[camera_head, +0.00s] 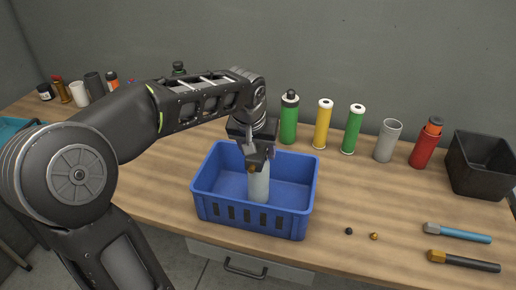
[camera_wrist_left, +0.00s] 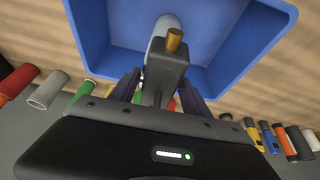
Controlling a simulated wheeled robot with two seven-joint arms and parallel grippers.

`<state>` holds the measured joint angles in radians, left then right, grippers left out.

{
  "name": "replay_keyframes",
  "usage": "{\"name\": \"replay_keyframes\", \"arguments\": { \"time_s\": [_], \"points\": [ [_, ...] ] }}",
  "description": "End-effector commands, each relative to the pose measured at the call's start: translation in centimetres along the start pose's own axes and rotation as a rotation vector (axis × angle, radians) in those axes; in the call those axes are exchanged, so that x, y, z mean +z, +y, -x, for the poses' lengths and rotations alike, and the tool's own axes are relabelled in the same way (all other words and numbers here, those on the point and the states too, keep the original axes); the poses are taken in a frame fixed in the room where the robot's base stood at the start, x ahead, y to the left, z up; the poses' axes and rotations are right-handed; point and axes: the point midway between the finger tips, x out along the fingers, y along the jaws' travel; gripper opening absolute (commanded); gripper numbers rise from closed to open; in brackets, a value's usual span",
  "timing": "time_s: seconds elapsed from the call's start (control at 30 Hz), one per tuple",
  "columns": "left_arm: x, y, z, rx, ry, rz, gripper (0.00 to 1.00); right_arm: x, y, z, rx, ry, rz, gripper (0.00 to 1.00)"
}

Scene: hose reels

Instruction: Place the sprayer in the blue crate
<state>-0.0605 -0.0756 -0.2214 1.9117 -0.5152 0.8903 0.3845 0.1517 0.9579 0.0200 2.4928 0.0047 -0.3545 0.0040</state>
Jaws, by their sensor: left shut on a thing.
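The sprayer (camera_head: 259,187) has a pale grey bottle, a dark head and a brass-coloured nozzle. My left gripper (camera_head: 257,148) is shut on its dark head and points down. The sprayer hangs upright inside the walls of the blue crate (camera_head: 213,208), near its middle. I cannot tell whether its base touches the crate floor. In the left wrist view the sprayer's head (camera_wrist_left: 168,75) sits between the fingers, with the blue crate (camera_wrist_left: 95,45) around the bottle. My right gripper is not in view.
Behind the crate stand a green bottle (camera_head: 289,120), a yellow tube (camera_head: 322,124), a green tube (camera_head: 352,129), a grey cup (camera_head: 387,141) and a red bottle (camera_head: 425,146). A black bin (camera_head: 470,180) is at right. Two tools (camera_head: 460,233) (camera_head: 465,261) lie at front right.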

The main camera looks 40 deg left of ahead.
Motion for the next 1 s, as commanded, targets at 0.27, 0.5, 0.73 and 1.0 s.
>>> {"name": "replay_keyframes", "arguments": {
  "time_s": [0.27,0.5,0.73,1.0],
  "points": [
    [0.1,0.0,-0.2,0.000,0.000,-0.001,0.58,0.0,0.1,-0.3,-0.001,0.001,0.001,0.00],
    [0.1,0.0,-0.2,0.000,0.000,-0.001,0.77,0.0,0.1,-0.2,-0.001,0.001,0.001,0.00],
    [0.1,0.0,-0.2,0.000,0.000,-0.001,0.77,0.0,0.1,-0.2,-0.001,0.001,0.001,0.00],
    [-0.1,0.0,1.5,0.001,0.004,0.000,0.77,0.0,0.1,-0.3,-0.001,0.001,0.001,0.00]
  ]
}}
